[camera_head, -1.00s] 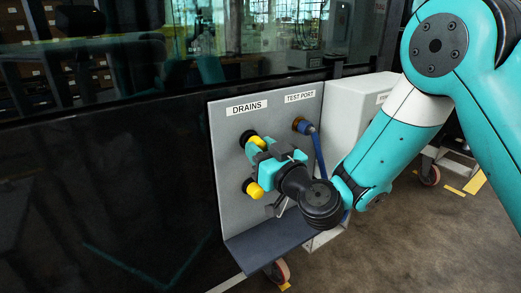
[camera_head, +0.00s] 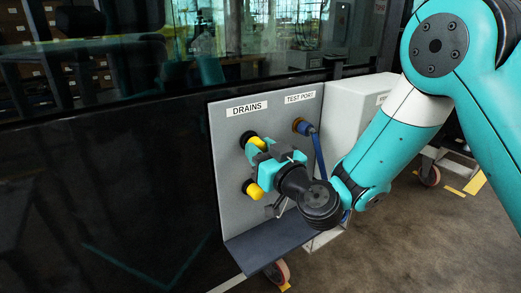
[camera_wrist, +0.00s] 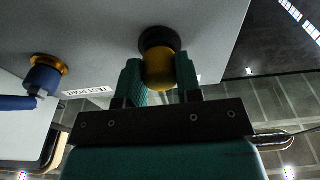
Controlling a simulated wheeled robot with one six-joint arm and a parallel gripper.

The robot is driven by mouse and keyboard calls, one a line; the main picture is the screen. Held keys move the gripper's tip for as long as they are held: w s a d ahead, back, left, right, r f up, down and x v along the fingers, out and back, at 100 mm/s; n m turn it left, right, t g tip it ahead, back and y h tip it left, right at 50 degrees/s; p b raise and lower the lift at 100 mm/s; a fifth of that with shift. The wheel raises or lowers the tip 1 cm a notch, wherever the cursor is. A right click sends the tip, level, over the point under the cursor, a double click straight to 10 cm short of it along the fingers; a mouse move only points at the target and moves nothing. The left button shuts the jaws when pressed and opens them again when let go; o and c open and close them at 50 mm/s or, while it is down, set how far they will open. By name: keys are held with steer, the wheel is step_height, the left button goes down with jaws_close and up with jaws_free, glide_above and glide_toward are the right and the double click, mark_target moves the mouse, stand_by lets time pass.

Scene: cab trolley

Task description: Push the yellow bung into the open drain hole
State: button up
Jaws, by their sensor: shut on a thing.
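The grey panel (camera_head: 230,220) carries two black-ringed drains under a DRAINS label. A yellow bung (camera_head: 258,142) is at the upper drain (camera_head: 247,138). My gripper (camera_head: 263,150) is shut on this bung. In the wrist view, the held bung (camera_wrist: 160,70) sits between the teal fingertips of my gripper (camera_wrist: 160,80), lined up with the black drain ring (camera_wrist: 159,40) and seeming to meet it. How deep it sits cannot be told. A second yellow bung (camera_head: 254,190) is at the lower drain (camera_head: 247,185), below my gripper.
A blue plug and hose (camera_head: 317,148) hang from the brass test port (camera_head: 301,125) to the right; the plug also shows in the wrist view (camera_wrist: 42,78). A dark shelf (camera_head: 265,243) juts out below the panel. A white box (camera_head: 355,110) stands at the right.

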steer(key=shift+w+a+p, duration=0.15)
steer(key=shift+w+p, duration=0.1)
steer(key=shift+p, duration=0.2)
steer(key=o, duration=1)
steer(key=shift+c, duration=0.2)
